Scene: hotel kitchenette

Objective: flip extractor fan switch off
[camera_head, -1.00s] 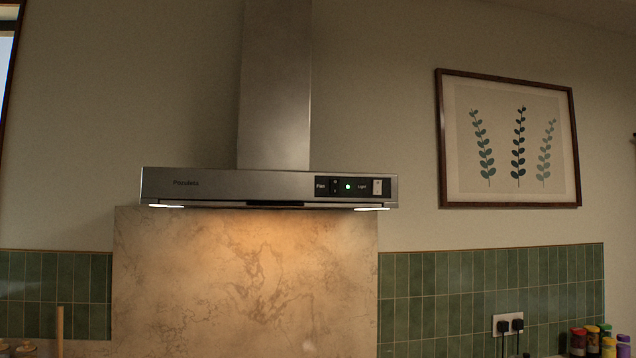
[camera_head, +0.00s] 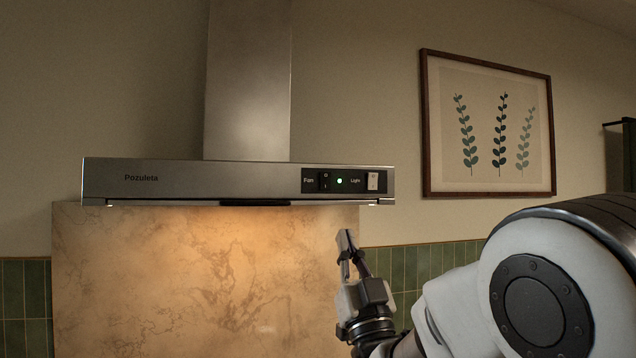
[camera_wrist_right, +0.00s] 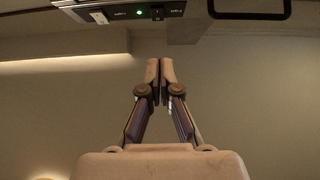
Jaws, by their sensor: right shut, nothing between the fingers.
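The extractor hood (camera_head: 220,180) is a steel bar with a chimney above. Its black control panel at the right end holds a dark fan switch (camera_head: 324,181) marked "Fan", a lit green lamp (camera_head: 340,181) and a white light switch (camera_head: 373,181). My right gripper (camera_head: 345,240) is shut and empty, below the panel and apart from it. In the right wrist view, the closed fingers (camera_wrist_right: 160,64) point up towards the panel, where the fan switch (camera_wrist_right: 157,13) shows near the top edge, upside down. My left gripper is not in view.
A marble-look splashback (camera_head: 190,280) stands below the hood, with green tiles (camera_head: 25,300) beside it. A framed plant picture (camera_head: 488,125) hangs at the right. A dark shelf edge (camera_head: 622,155) shows at the far right. The space before the hood front is clear.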

